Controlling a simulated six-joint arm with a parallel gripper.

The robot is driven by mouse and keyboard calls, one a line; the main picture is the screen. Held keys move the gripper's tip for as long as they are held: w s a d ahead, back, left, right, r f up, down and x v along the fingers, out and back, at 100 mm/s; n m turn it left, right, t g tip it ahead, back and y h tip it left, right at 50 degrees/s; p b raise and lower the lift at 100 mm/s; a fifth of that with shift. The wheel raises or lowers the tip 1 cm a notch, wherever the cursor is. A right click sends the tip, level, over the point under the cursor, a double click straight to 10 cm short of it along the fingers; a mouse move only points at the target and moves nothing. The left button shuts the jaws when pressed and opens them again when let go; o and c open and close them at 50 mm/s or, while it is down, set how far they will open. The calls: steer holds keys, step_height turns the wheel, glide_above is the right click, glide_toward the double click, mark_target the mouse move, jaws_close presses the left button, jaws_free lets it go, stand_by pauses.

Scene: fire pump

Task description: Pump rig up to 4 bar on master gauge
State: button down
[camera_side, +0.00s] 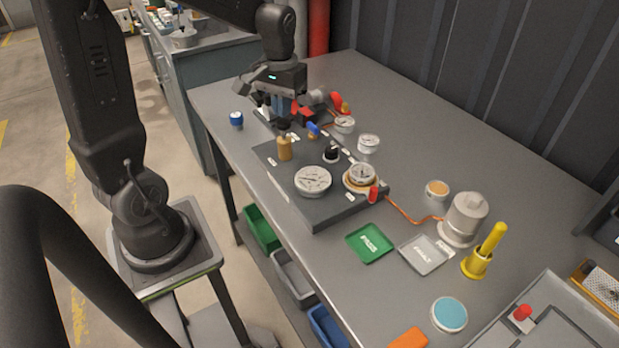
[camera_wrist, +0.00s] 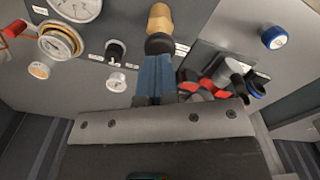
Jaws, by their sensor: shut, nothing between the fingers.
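The rig is a dark panel (camera_side: 330,212) on the bench. A large white dial gauge (camera_side: 313,181), likely the master gauge, sits on its front part; it is partly cut off in the wrist view (camera_wrist: 75,8). Its reading is too small to tell. A smaller gauge with an orange ring (camera_side: 360,176) is to its right. A brass cylinder with a black top (camera_side: 285,147) stands on the panel. My gripper (camera_wrist: 155,75) is shut and empty, its blue fingers just short of the black top in the wrist view. Red and grey pump-like parts (camera_wrist: 205,80) sit beside the fingers, partly hidden.
A black knob (camera_side: 332,154) and a blue-handled valve (camera_side: 313,129) are on the panel. Loose gauges (camera_side: 368,143) stand behind it. A blue cap (camera_side: 236,119) lies left. Green (camera_side: 370,243) and grey (camera_side: 425,254) trays, a metal cylinder (camera_side: 466,217) and a yellow tool (camera_side: 485,250) are at right.

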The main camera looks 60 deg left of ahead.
mark_target(283, 121)
stand_by(1.9)
steer(key=shift+f, duration=0.1)
stand_by(0.4)
steer(key=shift+f, duration=1.85)
steer(key=shift+r, duration=1.9)
steer(key=shift+f, duration=0.1)
steer(key=shift+f, duration=1.8)
steer(key=shift+r, duration=1.9)
